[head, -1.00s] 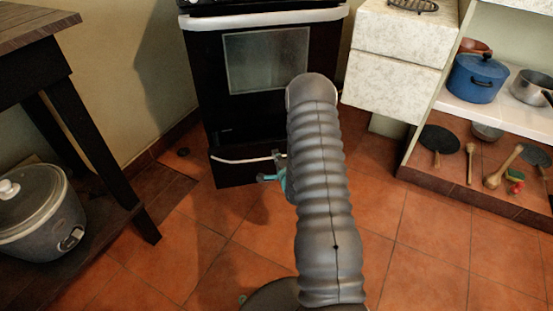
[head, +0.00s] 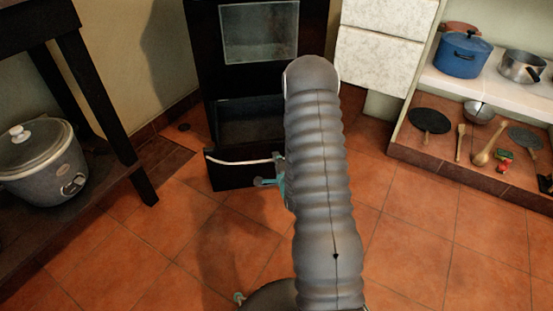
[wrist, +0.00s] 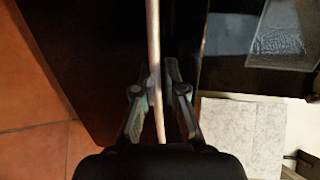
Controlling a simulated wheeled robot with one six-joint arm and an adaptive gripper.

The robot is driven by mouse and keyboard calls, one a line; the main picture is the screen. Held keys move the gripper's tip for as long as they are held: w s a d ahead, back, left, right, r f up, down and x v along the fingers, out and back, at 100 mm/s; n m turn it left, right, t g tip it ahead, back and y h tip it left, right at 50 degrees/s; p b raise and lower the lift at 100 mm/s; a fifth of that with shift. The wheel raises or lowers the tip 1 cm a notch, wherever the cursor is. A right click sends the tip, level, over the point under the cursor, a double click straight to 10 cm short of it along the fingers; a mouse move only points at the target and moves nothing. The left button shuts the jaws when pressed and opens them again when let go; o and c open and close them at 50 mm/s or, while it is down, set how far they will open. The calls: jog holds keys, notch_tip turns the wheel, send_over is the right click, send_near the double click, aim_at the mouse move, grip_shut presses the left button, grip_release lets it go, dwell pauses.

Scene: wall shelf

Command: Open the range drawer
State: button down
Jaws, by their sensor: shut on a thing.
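The black range (head: 258,75) stands against the wall with a glass oven window. Its bottom drawer (head: 232,176) is pulled out, and the dark inside (head: 250,122) shows behind its front. A pale curved handle (head: 235,162) runs along the top of the drawer front. My gripper (head: 281,162) is at the right part of this handle, mostly hidden behind my arm in the head view. In the wrist view my gripper's fingers (wrist: 158,88) are shut on the handle (wrist: 153,40), one on each side.
A dark table (head: 100,120) with a rice cooker (head: 42,160) on its low shelf stands at the left. White drawers (head: 382,50) and a shelf (head: 480,90) with pots and utensils stand at the right. Tiled floor (head: 420,245) is free in front.

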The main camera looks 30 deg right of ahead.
jog(key=shift+d, duration=0.2)
jog(key=c, duration=1.3)
grip_release()
jog(key=shift+s, duration=0.1)
jog(key=shift+o, duration=0.4)
jog(key=shift+a, duration=0.1)
jog(key=v, duration=0.7)
jog(key=shift+s, duration=0.15)
